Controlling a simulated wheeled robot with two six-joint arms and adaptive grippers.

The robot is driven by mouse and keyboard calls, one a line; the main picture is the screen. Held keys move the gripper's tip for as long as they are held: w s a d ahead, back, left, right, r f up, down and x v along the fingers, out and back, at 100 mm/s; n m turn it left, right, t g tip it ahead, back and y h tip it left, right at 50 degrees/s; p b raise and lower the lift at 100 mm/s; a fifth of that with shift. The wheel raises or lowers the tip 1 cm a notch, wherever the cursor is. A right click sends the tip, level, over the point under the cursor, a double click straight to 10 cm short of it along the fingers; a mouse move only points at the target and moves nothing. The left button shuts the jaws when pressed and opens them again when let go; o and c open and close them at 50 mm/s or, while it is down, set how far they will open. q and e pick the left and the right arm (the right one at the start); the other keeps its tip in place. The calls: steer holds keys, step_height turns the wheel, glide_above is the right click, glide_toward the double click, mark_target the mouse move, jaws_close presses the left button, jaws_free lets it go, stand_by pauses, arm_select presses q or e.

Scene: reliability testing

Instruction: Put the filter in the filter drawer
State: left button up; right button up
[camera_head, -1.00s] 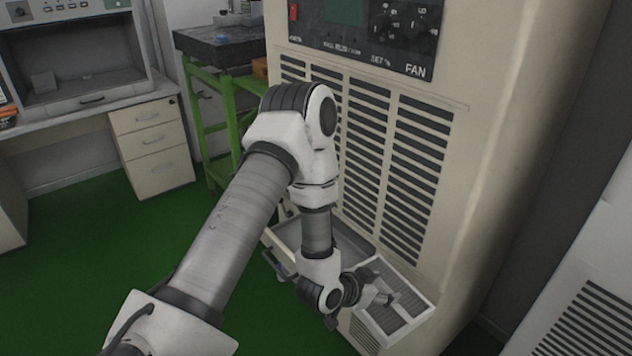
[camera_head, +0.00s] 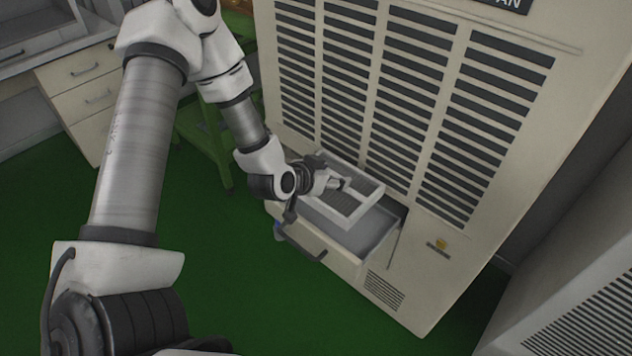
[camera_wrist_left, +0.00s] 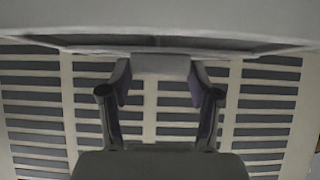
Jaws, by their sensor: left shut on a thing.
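The filter (camera_head: 367,207) is a pale rectangular frame with a crossbar. My left gripper (camera_head: 339,184) is shut on its crossbar and holds it roughly level at the open filter drawer (camera_head: 378,232). The drawer is a grey tray low in the cabinet front, with a dark handle. The filter overlaps the drawer's back and left part; I cannot tell whether they touch. In the left wrist view the fingers (camera_wrist_left: 158,82) close on a pale bar of the filter (camera_wrist_left: 160,63). My right gripper is not in view.
The beige cabinet (camera_head: 455,215) with dark louvres rises directly behind the drawer. A yellow-orange knob (camera_head: 441,244) sits to the drawer's right. A green stand (camera_head: 205,145) and a drawer unit (camera_head: 85,85) are at the left. Green floor in front is clear.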

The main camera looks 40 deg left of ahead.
arm_select(q)
steer(key=f, duration=0.2)
steer(key=d+f, duration=0.1)
steer(key=shift+d+f+b, duration=0.1)
steer(key=shift+f+b, duration=0.25)
steer(key=f, duration=0.5)
steer(key=shift+a+b, duration=0.3)
steer(key=shift+b, duration=0.05)
steer(key=shift+d, duration=0.15)
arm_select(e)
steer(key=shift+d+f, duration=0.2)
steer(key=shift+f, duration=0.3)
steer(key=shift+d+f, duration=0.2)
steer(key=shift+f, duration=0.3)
arm_select(q)
steer(key=o, duration=1.3)
steer(key=shift+f, duration=0.1)
